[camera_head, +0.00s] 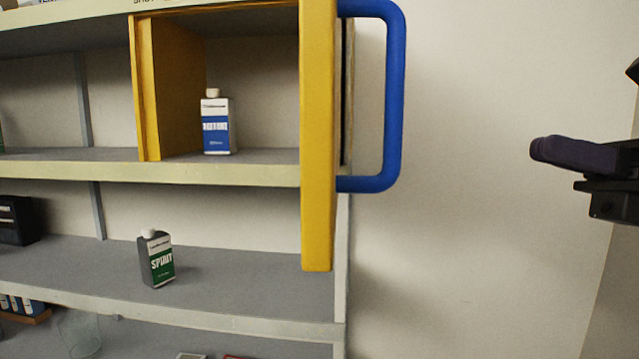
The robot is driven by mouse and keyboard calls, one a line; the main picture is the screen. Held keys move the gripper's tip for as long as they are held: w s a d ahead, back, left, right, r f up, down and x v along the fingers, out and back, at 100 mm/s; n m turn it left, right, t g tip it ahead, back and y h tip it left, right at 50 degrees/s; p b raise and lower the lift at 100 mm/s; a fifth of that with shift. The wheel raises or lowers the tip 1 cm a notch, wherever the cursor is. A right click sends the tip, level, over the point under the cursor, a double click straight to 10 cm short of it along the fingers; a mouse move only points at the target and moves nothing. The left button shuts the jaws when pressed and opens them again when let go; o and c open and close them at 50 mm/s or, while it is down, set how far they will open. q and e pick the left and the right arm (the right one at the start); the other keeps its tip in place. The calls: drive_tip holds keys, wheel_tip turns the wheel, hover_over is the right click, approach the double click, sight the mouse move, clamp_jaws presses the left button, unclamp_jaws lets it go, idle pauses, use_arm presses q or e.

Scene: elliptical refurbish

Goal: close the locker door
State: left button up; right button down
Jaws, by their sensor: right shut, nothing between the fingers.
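The yellow locker (180,85) sits on the upper shelf, and its inside shows. Its yellow door (318,140) stands open, swung out toward me and seen nearly edge-on. A blue handle (395,95) sticks out from the door's right side. A white and blue carton (217,130) with a white cap stands inside the locker. My right gripper (545,150) is at the right edge, partly cut off by the frame. It is shut and empty, to the right of the handle and apart from it. My left gripper is not in view.
The shelf (230,172) runs left under the locker. A green and white SPIRIT carton (156,260) stands on the shelf below, with a black box (16,220) at far left. A clear glass (80,335) stands lower. Bare wall fills the space between handle and gripper.

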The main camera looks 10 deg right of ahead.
sight(335, 153)
drive_tip(key=s+a+n+h, duration=0.2)
drive_tip(key=s, duration=0.3)
drive_tip(key=w+a+p, duration=0.1)
drive_tip(key=a, duration=0.3)
drive_tip(key=w+a+p, duration=0.1)
drive_tip(key=a, duration=0.2)
drive_tip(key=w+a+p, duration=0.1)
drive_tip(key=a, duration=0.3)
drive_tip(key=shift+w+a+r, duration=0.2)
drive_tip(key=shift+w+a, duration=0.1)
drive_tip(key=shift+w, duration=0.1)
drive_tip(key=shift+w+a+f, duration=0.1)
drive_tip(key=shift+a, duration=0.5)
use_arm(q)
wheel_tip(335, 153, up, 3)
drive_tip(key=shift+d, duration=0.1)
